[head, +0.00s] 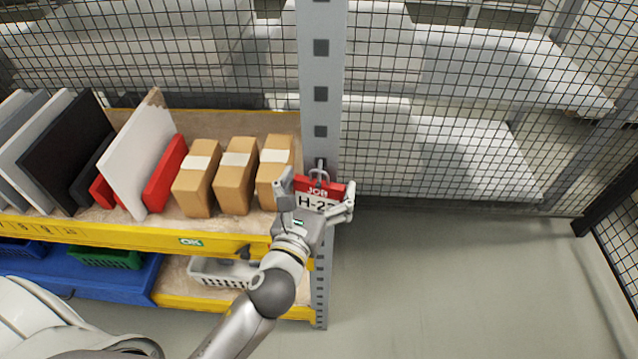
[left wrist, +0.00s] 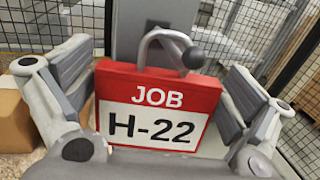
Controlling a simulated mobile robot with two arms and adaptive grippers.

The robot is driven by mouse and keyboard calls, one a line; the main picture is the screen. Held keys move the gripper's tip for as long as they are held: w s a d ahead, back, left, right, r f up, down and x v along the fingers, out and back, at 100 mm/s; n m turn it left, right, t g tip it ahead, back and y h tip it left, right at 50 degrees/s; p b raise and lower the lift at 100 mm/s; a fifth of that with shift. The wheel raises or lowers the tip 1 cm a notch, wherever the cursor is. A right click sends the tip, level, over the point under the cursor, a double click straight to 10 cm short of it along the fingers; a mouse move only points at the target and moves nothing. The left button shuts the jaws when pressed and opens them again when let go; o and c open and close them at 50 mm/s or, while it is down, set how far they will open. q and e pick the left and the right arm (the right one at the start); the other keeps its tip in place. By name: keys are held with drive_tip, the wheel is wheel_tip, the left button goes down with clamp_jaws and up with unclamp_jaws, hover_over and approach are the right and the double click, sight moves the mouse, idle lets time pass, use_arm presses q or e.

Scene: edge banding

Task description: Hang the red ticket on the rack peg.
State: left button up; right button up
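The red ticket (head: 320,193) is a red and white card marked JOB H-22, in front of the grey rack post. In the left wrist view the ticket (left wrist: 155,107) is nearly upright, with a grey metal loop (left wrist: 152,40) on top. The dark round tip of the rack peg (left wrist: 192,58) shows at the loop's right side; the loop seems to be over the peg, but its contact is unclear. My left gripper (head: 318,206) is open, with its fingers (left wrist: 160,95) spread on either side of the ticket and small gaps visible. My right gripper is not in view.
The grey upright post (head: 321,95) stands behind the ticket. To its left, a yellow-edged shelf (head: 130,236) holds cardboard boxes (head: 236,176) and leaning panels (head: 138,160). Wire mesh (head: 440,110) closes off the back. The floor (head: 460,285) on the right is clear.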

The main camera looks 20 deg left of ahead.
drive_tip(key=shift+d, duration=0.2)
use_arm(q)
drive_tip(key=shift+s, duration=0.1)
drive_tip(key=s, duration=1.1)
drive_tip(key=shift+s, duration=0.4)
drive_tip(key=shift+d, duration=0.1)
